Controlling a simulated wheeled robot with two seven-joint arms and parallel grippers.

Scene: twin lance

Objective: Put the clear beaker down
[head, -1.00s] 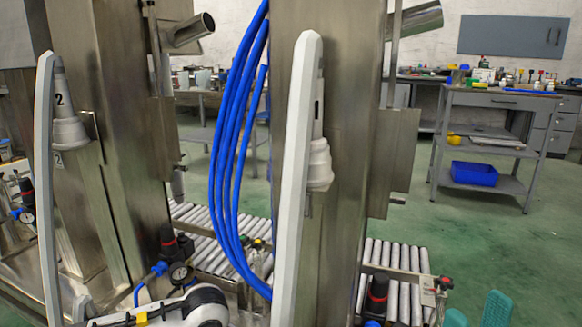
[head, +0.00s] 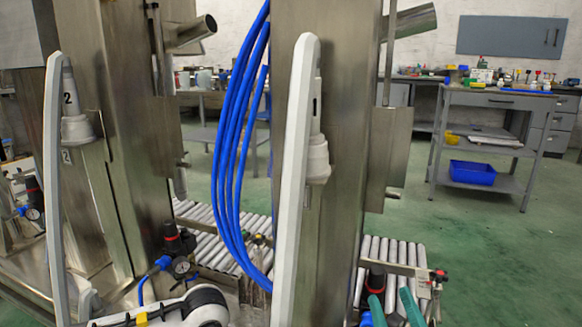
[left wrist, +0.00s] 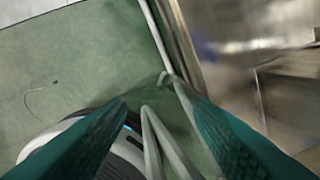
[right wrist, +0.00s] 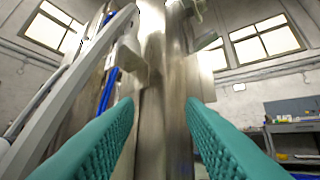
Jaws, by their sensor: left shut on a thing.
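My left gripper (left wrist: 153,98) shows only in the left wrist view, its two teal fingers spaced apart with green floor behind. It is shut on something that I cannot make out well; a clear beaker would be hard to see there. No beaker outline stands out in any view. My right gripper (head: 391,298) is at the bottom of the head view, in front of the roller conveyor. In the right wrist view its teal fingers (right wrist: 160,104) are wide apart with nothing between them.
Two steel columns (head: 345,150) carry pale curved lances (head: 296,180), the left one marked 2. Blue hoses (head: 228,150) hang between them. A roller conveyor (head: 408,300) with a red-topped regulator stands low. A grey workbench (head: 490,98) with a blue bin (head: 472,173) is behind; green floor is free at right.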

